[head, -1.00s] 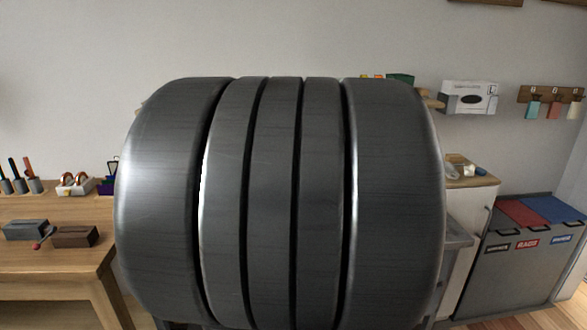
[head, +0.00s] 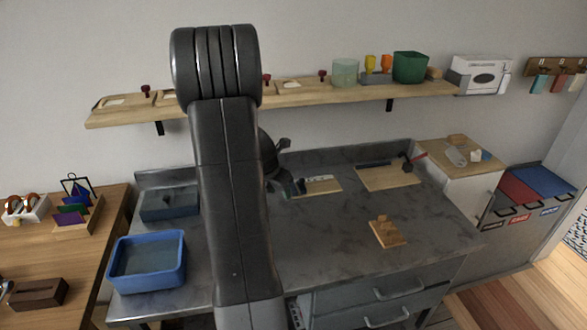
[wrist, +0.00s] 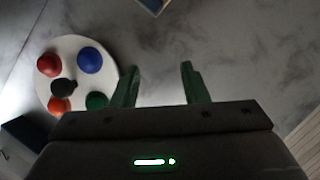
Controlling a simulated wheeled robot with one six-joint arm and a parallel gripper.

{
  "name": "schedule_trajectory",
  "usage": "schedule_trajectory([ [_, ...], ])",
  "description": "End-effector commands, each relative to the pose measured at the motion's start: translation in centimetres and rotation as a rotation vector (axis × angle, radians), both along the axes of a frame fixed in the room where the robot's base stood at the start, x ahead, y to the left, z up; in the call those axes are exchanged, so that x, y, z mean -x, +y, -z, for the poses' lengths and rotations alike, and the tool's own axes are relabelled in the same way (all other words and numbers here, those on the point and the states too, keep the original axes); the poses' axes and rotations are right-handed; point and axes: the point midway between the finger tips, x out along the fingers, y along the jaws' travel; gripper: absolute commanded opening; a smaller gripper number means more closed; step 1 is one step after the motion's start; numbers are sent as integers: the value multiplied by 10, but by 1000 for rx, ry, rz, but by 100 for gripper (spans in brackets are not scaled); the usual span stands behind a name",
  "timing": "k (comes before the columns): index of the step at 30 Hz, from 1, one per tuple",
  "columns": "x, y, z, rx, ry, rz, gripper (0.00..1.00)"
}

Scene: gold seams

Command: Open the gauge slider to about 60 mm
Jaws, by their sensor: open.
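I cannot tell for sure which thing is the gauge slider. A pale wooden board (head: 390,180) at the back right of the grey worktop carries a dark bar and a dark upright piece with a red tip. A smaller board (head: 325,188) to its left carries a pale strip with small marks. My gripper (wrist: 160,78) is open, with two green fingers apart and nothing between them. In the head view it shows partly beside the smaller board, left of it, with my arm hiding much of the worktop behind. The slider's opening cannot be read.
A white disc (wrist: 68,48) with several coloured knobs lies left of my fingers in the wrist view. A blue tray (head: 148,283) stands front left, and a stepped wooden block (head: 387,232) front right. A shelf (head: 300,94) runs above.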

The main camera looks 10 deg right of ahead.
Motion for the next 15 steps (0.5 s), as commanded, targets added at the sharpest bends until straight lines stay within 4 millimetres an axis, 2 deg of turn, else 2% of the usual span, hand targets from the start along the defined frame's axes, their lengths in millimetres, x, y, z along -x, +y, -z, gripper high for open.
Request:
schedule_trajectory([
  [5,-19,-19,-1,-2,0,6,41],
  [15,-72,-69,-1,-1,-1,7,41],
])
